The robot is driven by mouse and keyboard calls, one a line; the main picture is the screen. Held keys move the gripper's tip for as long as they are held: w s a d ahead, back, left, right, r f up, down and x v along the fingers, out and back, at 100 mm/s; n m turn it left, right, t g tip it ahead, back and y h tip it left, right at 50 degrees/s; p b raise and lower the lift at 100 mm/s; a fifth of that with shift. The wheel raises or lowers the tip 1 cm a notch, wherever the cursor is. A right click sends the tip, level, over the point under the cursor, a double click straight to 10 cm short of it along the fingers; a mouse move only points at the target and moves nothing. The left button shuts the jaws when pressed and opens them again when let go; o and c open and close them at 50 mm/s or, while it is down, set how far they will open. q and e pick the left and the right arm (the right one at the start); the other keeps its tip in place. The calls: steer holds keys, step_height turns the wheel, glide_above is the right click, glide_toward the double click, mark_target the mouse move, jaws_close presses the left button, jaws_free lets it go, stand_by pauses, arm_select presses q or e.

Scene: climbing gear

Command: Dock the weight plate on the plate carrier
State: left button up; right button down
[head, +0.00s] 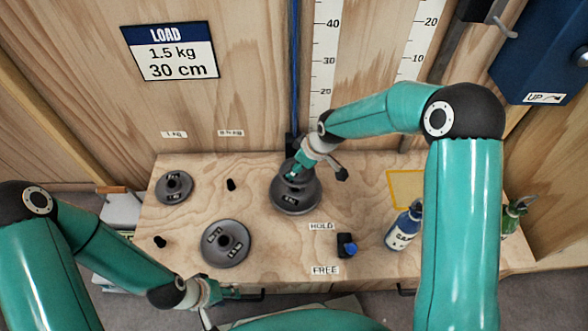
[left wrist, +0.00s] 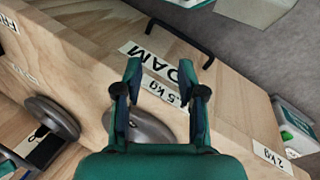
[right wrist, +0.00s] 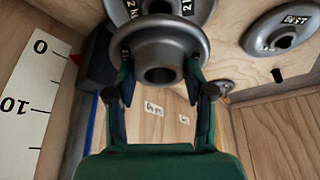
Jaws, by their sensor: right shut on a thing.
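My right gripper (head: 297,172) is shut on the hub of a small grey weight plate (right wrist: 140,42), seen from close up in the right wrist view. In the head view it is directly over a larger dark plate (head: 296,200) beside the back wall; that plate also shows in the right wrist view (right wrist: 190,12). I cannot tell whether the two plates touch. The plate carrier is mostly hidden behind the plates and gripper; a dark block (right wrist: 98,60) by the scale may be part of it. My left gripper (left wrist: 160,72) is open and empty near the bench's front edge.
A small plate (head: 174,187) and a larger plate (head: 212,250) lie on the left of the bench (head: 270,250), near two short black pegs. A blue-buttoned switch (head: 346,246) sits between HOLD and FREE labels. A blue bottle (head: 402,232) and green bottle (head: 513,215) stand right.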

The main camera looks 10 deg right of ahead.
mark_target(297, 179)
steer(key=shift+w+a+f, duration=0.2)
steer(key=shift+w+f, duration=0.05)
steer(key=shift+f, duration=0.3)
steer(key=shift+n, duration=0.3)
steer(key=shift+f+b, duration=1.9)
steer(key=shift+f, duration=0.85)
steer(key=shift+s, duration=0.1)
steer(key=shift+f+b, duration=0.6)
steer(key=c, duration=0.7)
jaws_free()
steer(key=shift+s, duration=0.1)
